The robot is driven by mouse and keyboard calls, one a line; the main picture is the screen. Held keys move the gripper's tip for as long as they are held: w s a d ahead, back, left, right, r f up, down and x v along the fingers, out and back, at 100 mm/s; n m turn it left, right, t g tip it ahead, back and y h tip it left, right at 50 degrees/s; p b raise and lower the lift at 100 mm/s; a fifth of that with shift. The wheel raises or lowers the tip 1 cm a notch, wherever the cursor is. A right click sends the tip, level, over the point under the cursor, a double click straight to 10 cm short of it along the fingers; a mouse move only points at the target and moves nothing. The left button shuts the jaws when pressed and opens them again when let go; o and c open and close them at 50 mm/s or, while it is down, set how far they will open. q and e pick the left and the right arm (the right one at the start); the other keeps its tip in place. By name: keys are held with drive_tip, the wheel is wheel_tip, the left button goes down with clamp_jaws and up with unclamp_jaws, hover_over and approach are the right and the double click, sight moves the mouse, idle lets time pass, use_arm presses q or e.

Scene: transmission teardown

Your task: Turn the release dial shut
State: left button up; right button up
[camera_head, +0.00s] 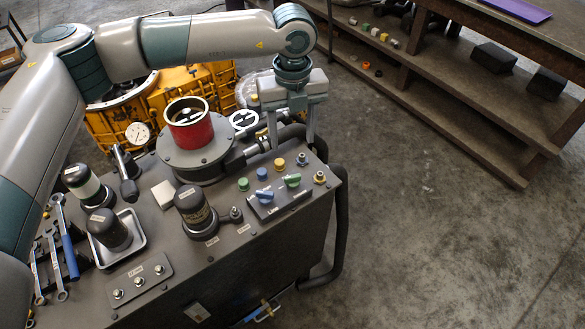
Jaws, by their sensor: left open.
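A small grey control box (280,203) sits on the near right of the machine's top. It carries a blue dial (264,196) and a green dial (292,180), both with bar-shaped handles. Labels on the box are too small to read, so I cannot tell which one is the release dial. My left gripper (291,144) points down with its two fingers apart and nothing seen between them. In the picture it is just above and behind the green dial, apart from both dials. My right gripper is out of view.
Coloured caps, including a yellow one (279,164), surround the box. A red cylinder (190,128) on a round flange stands to its left. A black filter (193,206) stands nearer. Wrenches (66,240) lie at far left. A wooden shelf bench (450,90) stands right, beyond clear floor.

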sight(292, 176)
use_arm(q)
wheel_tip(292, 176, down, 12)
drive_tip(key=p, duration=0.5)
drive_tip(key=shift+f, duration=0.8)
drive_tip(key=shift+c, duration=0.6)
drive_tip(key=c, duration=0.9)
